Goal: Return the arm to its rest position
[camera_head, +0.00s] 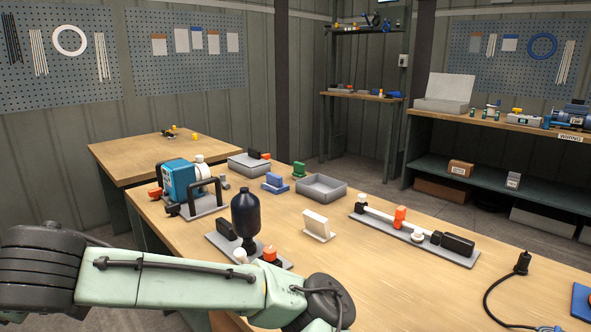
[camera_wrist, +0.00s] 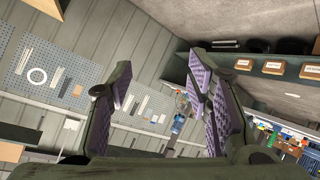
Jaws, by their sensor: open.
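My arm (camera_head: 170,282) reaches across the lower left of the head view, in front of the near edge of the workbench (camera_head: 345,270). Its far end leaves the bottom of the picture, so the gripper is hidden there. In the wrist view my gripper (camera_wrist: 162,88) is open, its purple-padded fingers wide apart. Nothing is between the pads; only the distant wall and shelves show behind them. The wrist view is tilted.
A black cable (camera_head: 500,283) lies at right. Front-centre bench is clear.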

